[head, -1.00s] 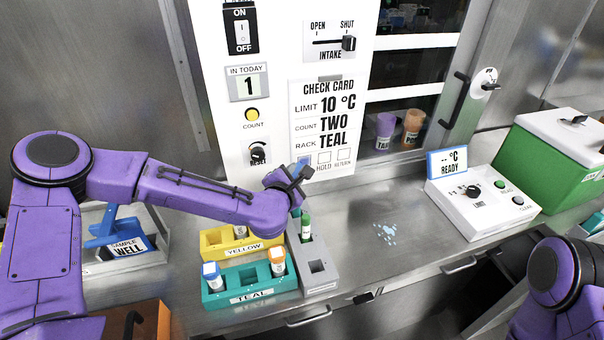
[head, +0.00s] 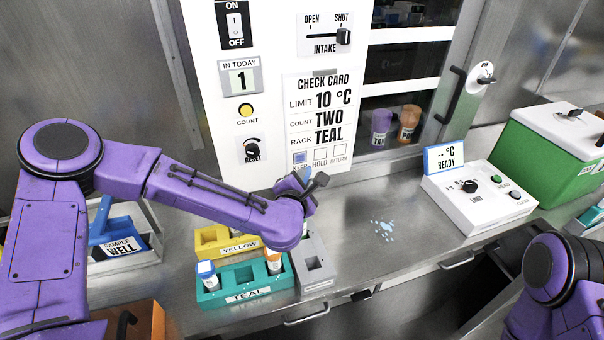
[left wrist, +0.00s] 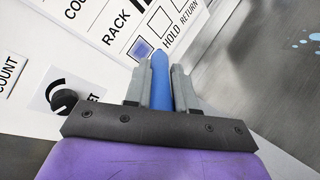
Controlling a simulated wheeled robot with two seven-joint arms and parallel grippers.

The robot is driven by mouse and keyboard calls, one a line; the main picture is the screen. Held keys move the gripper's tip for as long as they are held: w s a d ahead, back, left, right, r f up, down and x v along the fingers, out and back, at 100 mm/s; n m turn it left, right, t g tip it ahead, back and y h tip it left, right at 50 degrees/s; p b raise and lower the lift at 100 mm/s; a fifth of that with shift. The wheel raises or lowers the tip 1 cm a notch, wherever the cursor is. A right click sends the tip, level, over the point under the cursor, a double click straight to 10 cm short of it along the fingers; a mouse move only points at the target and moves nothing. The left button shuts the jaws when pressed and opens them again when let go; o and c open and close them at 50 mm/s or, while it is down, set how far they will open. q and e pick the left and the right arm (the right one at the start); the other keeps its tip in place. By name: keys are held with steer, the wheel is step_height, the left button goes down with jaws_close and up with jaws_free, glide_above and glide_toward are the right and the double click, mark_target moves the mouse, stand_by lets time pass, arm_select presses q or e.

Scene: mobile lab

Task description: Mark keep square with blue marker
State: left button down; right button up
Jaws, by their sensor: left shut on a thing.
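The check card (head: 335,115) is on the white panel. Its keep square (head: 300,157) is filled with blue, beside the empty hold (head: 320,154) and return (head: 340,151) squares. The blue-filled square (left wrist: 142,48) also shows in the left wrist view. My left gripper (head: 308,183) is just below the card's bottom edge, shut on the blue marker (left wrist: 161,82). The marker's tip points toward the card and looks close to the keep square in the wrist view; contact cannot be told. My right arm is at the lower right, its gripper out of view.
Below my left arm stand a yellow rack (head: 212,248), a teal rack (head: 245,280) with capped tubes, and a grey rack (head: 318,274). A white control box (head: 470,210) and green box (head: 550,150) stand right. Counter between is mostly clear, with pale blue spots.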

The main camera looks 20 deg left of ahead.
arm_select(q)
steer(key=shift+s+d, duration=0.5)
steer(key=shift+s, duration=0.25)
steer(key=shift+s+d+b, duration=0.15)
steer(key=shift+s+d, duration=0.3)
steer(key=shift+s, duration=0.2)
steer(key=shift+s+d+b, duration=0.15)
steer(key=shift+s+d, duration=0.25)
steer(key=shift+s, duration=0.2)
